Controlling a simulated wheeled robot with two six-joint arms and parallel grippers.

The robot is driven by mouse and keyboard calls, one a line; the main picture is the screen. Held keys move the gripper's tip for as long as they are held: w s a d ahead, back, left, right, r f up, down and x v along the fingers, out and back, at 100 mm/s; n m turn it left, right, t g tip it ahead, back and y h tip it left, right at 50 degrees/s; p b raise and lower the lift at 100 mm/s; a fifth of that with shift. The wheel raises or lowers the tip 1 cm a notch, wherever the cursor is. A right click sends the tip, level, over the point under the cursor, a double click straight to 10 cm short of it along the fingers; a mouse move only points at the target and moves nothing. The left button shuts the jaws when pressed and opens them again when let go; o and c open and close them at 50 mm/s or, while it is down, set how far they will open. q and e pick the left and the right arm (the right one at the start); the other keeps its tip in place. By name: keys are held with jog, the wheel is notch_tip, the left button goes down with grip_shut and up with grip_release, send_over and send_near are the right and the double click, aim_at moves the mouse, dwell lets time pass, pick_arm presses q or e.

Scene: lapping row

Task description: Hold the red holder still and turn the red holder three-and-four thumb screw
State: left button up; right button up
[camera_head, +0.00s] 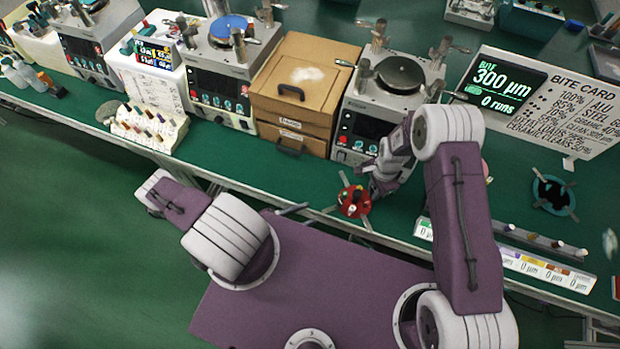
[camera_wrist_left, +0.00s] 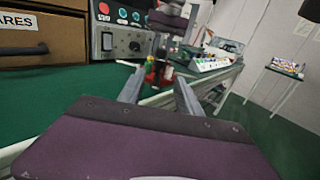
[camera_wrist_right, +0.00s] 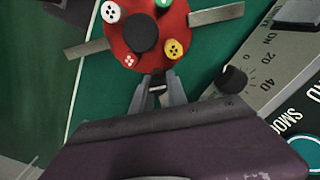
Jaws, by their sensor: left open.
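The red holder (camera_head: 354,201) is a round disc with grey metal arms and a black centre knob, lying on the green bench near its front edge. In the right wrist view the holder (camera_wrist_right: 120,43) carries a white (camera_wrist_right: 110,12), a green (camera_wrist_right: 163,3), a yellow (camera_wrist_right: 175,48) and a red (camera_wrist_right: 130,60) thumb screw, with dots on the caps. My right gripper (camera_wrist_right: 157,82) appears shut on a grey arm of the holder, from the side towards the machine. My left gripper (camera_wrist_left: 158,88) is open and empty. Its fingers point at the holder (camera_wrist_left: 158,75) from the left, apart from it.
Lapping machines (camera_head: 395,85) and a wooden drawer box (camera_head: 303,85) stand behind. A strip of labelled blocks (camera_head: 550,272) lies right along the front edge, near a dark teal ring holder (camera_head: 553,195). The bench left of the red holder is clear.

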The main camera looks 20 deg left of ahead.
jog(key=o, duration=0.5)
notch_tip(320, 180, up, 12)
dwell(0.3)
